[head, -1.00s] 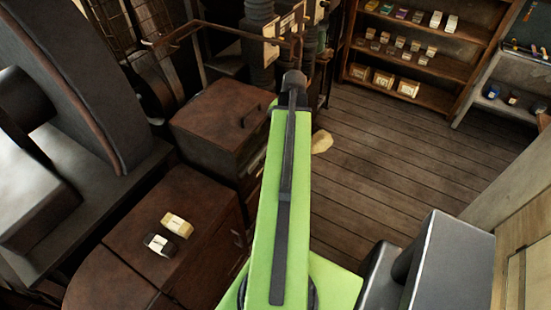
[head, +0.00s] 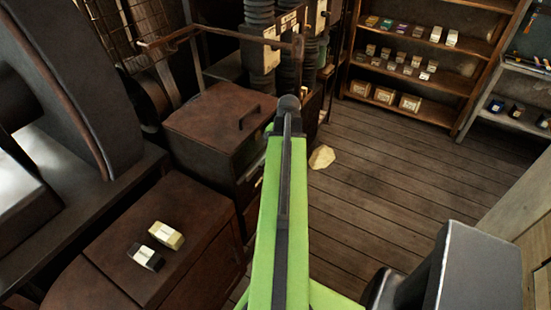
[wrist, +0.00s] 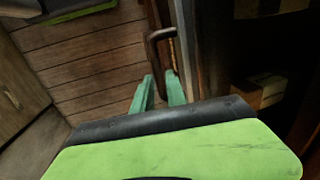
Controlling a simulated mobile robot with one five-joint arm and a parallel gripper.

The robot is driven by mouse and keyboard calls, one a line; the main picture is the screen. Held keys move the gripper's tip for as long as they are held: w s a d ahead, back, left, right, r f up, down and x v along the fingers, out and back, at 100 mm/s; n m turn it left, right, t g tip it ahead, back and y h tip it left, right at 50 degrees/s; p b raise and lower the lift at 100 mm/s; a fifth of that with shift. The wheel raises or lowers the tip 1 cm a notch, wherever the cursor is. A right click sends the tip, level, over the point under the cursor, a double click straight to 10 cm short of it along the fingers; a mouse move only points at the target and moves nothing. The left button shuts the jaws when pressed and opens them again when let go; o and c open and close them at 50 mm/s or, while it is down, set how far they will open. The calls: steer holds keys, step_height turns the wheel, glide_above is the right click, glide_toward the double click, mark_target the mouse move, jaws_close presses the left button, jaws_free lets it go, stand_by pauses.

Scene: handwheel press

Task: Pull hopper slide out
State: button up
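In the wrist view, my gripper (wrist: 159,82) shows two teal fingers, apart with a gap between them and nothing clearly held. A dark, curved handle (wrist: 153,40) lies just beyond the fingertips. Its lower end reaches toward the gap, but I cannot tell if it touches a finger. The handle joins a dark upright edge at its right. I cannot tell for sure whether it belongs to the hopper slide. In the head view my green arm points away from me and its gripper is hidden.
A rusty cabinet (head: 212,118) with a top handle stands left of my arm. A lower rusty cabinet (head: 110,268) carries two small boxes (head: 158,244). Ribbed dark columns stand behind. Shelves (head: 432,70) line the back right. Plank floor (head: 385,180) is open, with a pale lump (head: 321,157) on it.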

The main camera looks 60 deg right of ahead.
jaws_close()
stand_by(1.0)
